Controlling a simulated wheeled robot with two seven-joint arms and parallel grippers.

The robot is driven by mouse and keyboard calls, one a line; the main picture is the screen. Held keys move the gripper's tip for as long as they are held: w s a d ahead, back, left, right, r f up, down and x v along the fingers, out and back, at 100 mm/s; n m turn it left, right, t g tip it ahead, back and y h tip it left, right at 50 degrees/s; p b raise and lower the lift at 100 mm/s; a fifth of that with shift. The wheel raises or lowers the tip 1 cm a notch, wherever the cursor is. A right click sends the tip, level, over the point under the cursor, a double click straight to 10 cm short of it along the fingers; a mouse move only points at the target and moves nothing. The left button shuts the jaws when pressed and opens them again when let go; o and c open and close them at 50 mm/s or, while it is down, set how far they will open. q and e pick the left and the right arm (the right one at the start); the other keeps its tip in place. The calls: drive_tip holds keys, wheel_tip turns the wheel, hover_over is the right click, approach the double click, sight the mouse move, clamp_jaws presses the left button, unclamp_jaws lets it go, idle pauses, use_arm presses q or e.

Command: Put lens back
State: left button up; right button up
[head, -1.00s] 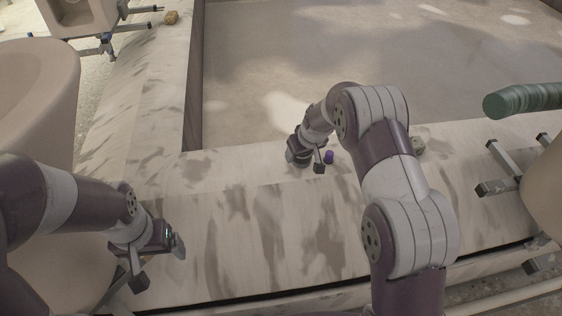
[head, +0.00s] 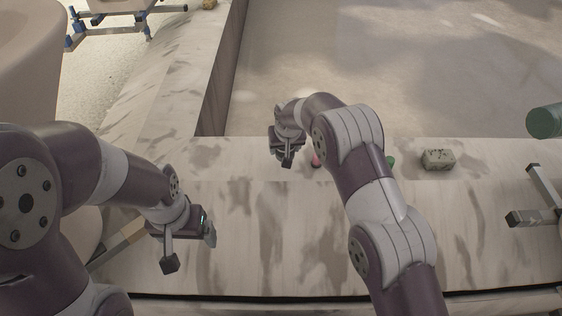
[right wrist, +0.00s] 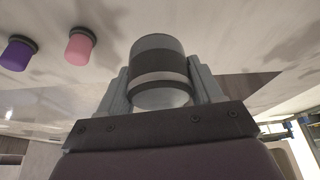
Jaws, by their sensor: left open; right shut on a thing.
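My right gripper (head: 287,162) is shut on a dark grey cylinder, which I take to be the lens (right wrist: 158,62), with a pale band and a lighter end. In the right wrist view it sits between the two fingers (right wrist: 160,92); in the head view the gripper hides it. My left gripper (head: 188,250) is open and empty above the pale, stained ledge (head: 300,215) at the left.
A pink capped piece (head: 316,161) stands just right of my right gripper; it also shows in the right wrist view (right wrist: 80,46) beside a purple one (right wrist: 17,54). A green piece (head: 391,161) and a speckled block (head: 438,159) are further right. A metal-legged stand (head: 535,200) is at the right.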

sight(281, 156)
drive_tip(key=shift+w+a+f, duration=0.55)
drive_tip(key=shift+a+f, duration=0.05)
drive_tip(key=shift+f, duration=0.05)
wheel_tip(281, 156, down, 4)
drive_tip(key=shift+r+b, duration=0.1)
drive_tip(key=shift+b, duration=1.15)
drive_tip(key=shift+r, duration=0.15)
drive_tip(key=o, duration=0.7)
drive_tip(key=shift+f, duration=0.2)
drive_tip(key=o, duration=0.4)
